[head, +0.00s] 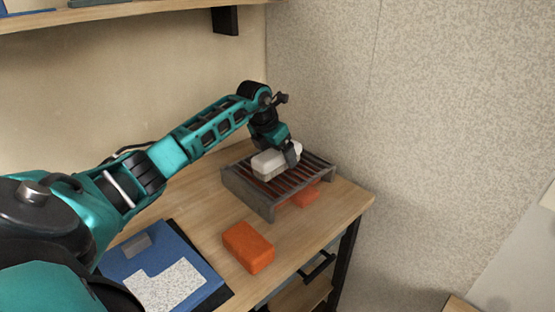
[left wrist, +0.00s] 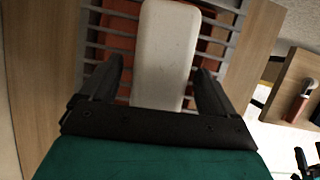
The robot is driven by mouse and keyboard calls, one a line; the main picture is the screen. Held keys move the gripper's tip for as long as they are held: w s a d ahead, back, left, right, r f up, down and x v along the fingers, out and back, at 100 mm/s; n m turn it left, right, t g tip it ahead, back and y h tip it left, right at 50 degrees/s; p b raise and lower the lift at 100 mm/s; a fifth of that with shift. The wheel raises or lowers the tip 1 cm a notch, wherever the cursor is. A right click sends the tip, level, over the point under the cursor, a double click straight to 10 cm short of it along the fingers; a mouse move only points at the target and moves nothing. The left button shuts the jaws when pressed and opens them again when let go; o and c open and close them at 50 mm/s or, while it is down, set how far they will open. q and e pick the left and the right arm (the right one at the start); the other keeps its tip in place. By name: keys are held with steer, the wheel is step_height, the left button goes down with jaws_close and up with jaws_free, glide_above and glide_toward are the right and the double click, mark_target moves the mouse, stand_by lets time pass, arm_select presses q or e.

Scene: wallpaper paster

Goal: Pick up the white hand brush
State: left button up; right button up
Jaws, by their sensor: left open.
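The white hand brush (head: 275,161) lies on a dark slatted rack (head: 262,205) at the back right of the wooden table in the head view. In the left wrist view the white brush (left wrist: 165,50) runs lengthwise between the two fingers. My left gripper (head: 291,158) is over the rack, at the brush, with its fingers apart. In the left wrist view the left gripper (left wrist: 161,85) has a finger on each side of the brush, with gaps showing beside it.
An orange block (head: 248,247) lies on the table in front of the rack. Another orange thing (head: 305,195) shows under the rack. A blue folder-like sheet (head: 150,262) with a speckled piece lies at the front left. Walls stand close behind and to the right.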

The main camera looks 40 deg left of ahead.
arm_select(q)
steer(key=c, duration=1.1)
steer(key=shift+r, duration=0.15)
steer(key=shift+c, duration=0.2)
step_height(320, 180, up, 20)
steer(key=p, duration=0.2)
steer(key=shift+p, duration=0.4)
